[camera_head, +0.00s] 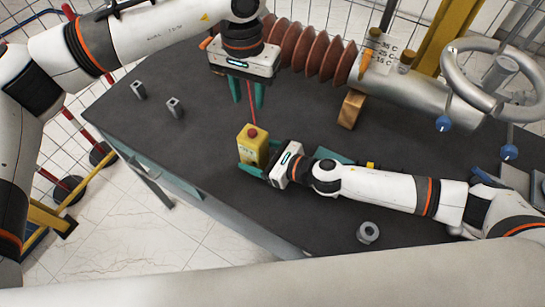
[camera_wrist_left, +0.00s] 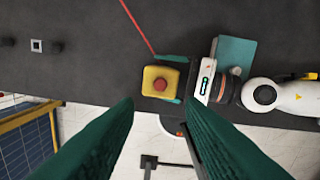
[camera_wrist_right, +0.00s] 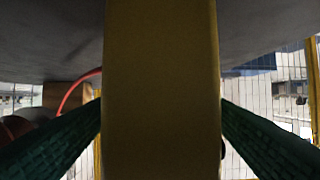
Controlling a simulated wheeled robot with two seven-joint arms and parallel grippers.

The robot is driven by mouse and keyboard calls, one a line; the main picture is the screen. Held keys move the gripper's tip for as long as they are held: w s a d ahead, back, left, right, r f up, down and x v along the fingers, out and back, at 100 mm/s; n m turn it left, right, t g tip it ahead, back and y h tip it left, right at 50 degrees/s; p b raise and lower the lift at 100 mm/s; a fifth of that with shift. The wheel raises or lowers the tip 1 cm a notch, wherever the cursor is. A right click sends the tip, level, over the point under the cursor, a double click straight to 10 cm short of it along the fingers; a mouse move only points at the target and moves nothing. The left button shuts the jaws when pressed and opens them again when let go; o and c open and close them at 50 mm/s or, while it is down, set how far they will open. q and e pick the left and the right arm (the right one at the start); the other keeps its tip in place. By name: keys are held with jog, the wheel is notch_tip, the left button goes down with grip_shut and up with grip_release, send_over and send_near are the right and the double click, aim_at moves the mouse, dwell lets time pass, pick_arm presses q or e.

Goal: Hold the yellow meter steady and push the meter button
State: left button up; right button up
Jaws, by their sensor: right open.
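The yellow meter (camera_head: 252,149) with a red button (camera_head: 252,133) on top stands upright near the table's front edge. In the left wrist view the meter (camera_wrist_left: 153,73) and its red button (camera_wrist_left: 160,86) are seen from above. My right gripper (camera_head: 256,165) is at the meter, with its green fingers on either side of it; in the right wrist view the meter (camera_wrist_right: 162,90) fills the space between the fingers. The right gripper is open. My left gripper (camera_head: 248,92) is open and empty, pointing down, above the table and farther back than the meter.
A red cable (camera_head: 252,108) runs back from the meter. A ribbed brown bushing (camera_head: 312,52) with a metal cylinder and handwheel (camera_head: 495,65) lies at the back. Two small square metal pieces (camera_head: 174,107) stand at left. A metal ring (camera_head: 368,232) sits at front right.

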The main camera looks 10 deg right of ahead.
jog(key=shift+w+a+f, duration=0.15)
jog(key=shift+w+a, duration=0.2)
jog(key=shift+a, duration=0.05)
jog(key=c, duration=1.2)
pick_arm(q)
jog(key=shift+c, duration=0.7)
pick_arm(e)
jog(key=shift+c, duration=0.4)
pick_arm(q)
grip_shut()
jog(key=shift+f, duration=0.1)
